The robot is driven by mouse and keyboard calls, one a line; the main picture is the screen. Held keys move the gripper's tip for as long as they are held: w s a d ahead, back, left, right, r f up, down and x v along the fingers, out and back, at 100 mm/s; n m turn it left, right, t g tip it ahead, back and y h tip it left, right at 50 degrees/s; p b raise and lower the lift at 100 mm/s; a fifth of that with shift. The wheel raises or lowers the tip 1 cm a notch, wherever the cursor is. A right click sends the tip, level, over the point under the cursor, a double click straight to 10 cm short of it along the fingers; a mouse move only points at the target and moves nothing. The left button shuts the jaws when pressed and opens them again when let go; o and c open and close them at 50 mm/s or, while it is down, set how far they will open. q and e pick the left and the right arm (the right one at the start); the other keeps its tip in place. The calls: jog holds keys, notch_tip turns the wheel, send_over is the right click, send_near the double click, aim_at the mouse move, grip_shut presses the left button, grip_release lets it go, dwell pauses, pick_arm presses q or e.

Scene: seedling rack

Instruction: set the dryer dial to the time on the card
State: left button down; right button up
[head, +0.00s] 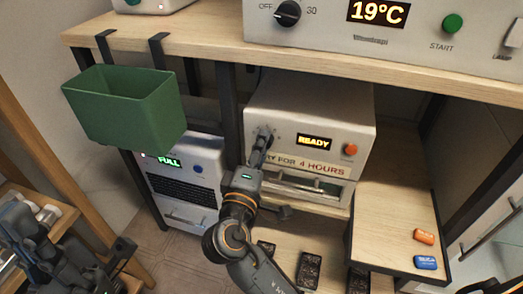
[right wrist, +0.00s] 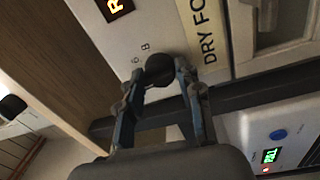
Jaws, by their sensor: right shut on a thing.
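The dryer (head: 360,115) is a white box under the upper shelf with a lit display (head: 314,142) reading READY. The card (head: 318,167) on its front reads "DRY FOR 4 HOURS", its first letter hidden by my arm. My right gripper (head: 263,140) is at the dryer's dial, mostly covering it in the head view. In the right wrist view the dark round dial (right wrist: 160,70) sits between the fingertips of my right gripper (right wrist: 163,72), shut on it. The marks 6 and 8 show beside it; the dial's pointer cannot be made out. My left arm is at the lower left, its jaws unclear.
A dryer button (head: 350,150) is orange-red. A green bin (head: 125,110) hangs from the upper shelf at left, above a white unit (head: 205,155) reading FULL. An orange block (head: 424,236) and a blue block (head: 426,262) lie on the right shelf. Dark trays (head: 310,268) stand below.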

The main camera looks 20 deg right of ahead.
jog(key=shift+f+m, duration=0.25)
jog(key=shift+m, duration=0.35)
jog(key=o, duration=1)
jog(key=shift+c, duration=0.2)
jog(key=shift+o, duration=0.8)
jog(key=shift+r, duration=0.2)
